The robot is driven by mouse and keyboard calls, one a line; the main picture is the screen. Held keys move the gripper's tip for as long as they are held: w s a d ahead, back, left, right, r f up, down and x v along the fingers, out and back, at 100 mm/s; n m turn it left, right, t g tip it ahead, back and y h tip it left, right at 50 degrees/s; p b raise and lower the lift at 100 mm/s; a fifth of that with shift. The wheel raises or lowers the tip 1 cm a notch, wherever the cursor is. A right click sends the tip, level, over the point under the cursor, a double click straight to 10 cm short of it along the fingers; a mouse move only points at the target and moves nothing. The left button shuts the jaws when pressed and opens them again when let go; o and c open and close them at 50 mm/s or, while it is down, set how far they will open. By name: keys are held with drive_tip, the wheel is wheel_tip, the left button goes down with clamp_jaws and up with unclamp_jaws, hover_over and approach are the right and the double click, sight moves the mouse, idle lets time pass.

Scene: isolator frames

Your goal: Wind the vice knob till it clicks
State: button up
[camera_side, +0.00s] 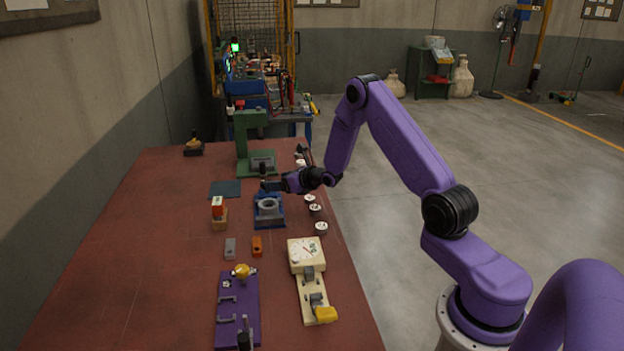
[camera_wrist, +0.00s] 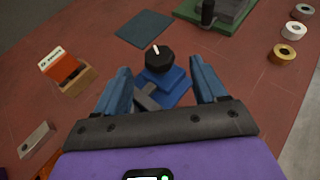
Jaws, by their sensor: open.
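In the wrist view, the vice knob (camera_wrist: 158,62) is black and round with a white mark on top, above the blue vice body (camera_wrist: 172,82). My gripper (camera_side: 270,186) is at the far end of the vice in the side view and hides the knob there. In the wrist view my gripper (camera_wrist: 159,66) is open, with one blue finger on each side of the knob. Gaps show between fingers and knob; the height difference is unclear.
A green press (camera_side: 243,140) stands behind the vice, with a dark green mat (camera_side: 225,189) to the left. A wooden card box (camera_side: 219,222) is left of the vice. Several rolls (camera_side: 315,208) line the right edge. A purple board (camera_side: 236,318) and a dial block (camera_side: 306,252) lie nearer.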

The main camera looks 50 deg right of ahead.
drive_tip(key=v, duration=1.3)
idle(0.4)
drive_tip(key=shift+a, duration=0.1)
